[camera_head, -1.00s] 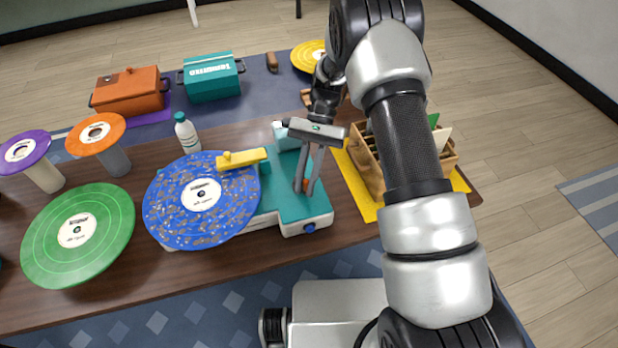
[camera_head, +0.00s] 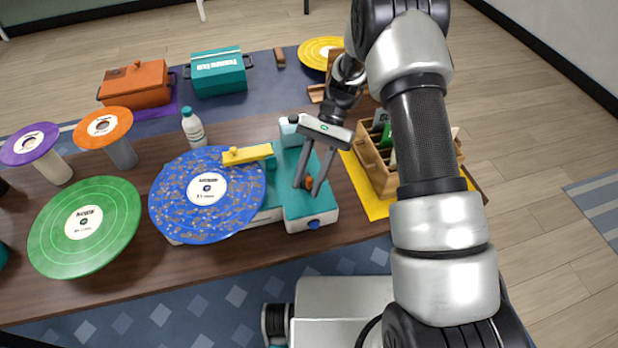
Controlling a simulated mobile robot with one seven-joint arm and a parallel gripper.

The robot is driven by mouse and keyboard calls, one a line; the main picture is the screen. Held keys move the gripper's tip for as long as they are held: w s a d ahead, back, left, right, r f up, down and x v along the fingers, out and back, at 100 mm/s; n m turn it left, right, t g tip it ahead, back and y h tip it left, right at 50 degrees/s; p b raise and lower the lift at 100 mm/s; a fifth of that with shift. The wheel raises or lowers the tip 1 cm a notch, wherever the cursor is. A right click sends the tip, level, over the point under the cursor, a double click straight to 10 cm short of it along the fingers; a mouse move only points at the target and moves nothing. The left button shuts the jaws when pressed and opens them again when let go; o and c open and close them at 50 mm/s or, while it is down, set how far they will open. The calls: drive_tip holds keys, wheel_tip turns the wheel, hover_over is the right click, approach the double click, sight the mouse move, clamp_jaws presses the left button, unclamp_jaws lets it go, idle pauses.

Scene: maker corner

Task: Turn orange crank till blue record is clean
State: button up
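The blue record (camera_head: 180,213) lies flat on a teal and white machine (camera_head: 293,200). Many brown specks cover its blue surface around the white label. A yellow arm (camera_head: 247,154) reaches over the record's far right edge. The orange crank (camera_head: 309,182) shows as a small orange knob on the machine's right part. My gripper (camera_head: 307,190) points down over that part, with its two fingers apart and the orange knob between them near the tips. I cannot tell whether the fingers touch the knob.
A green record (camera_head: 110,205) lies at left, with purple (camera_head: 50,140) and orange (camera_head: 83,127) discs on stands behind it. A white bottle (camera_head: 193,130) stands behind the blue record. A wooden rack (camera_head: 372,160) on a yellow mat (camera_head: 358,190) stands close at right.

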drive_tip(key=shift+w+r, duration=0.1)
drive_tip(key=v, duration=1.7)
drive_tip(key=shift+d+r, duration=0.1)
drive_tip(key=shift+r, duration=0.1)
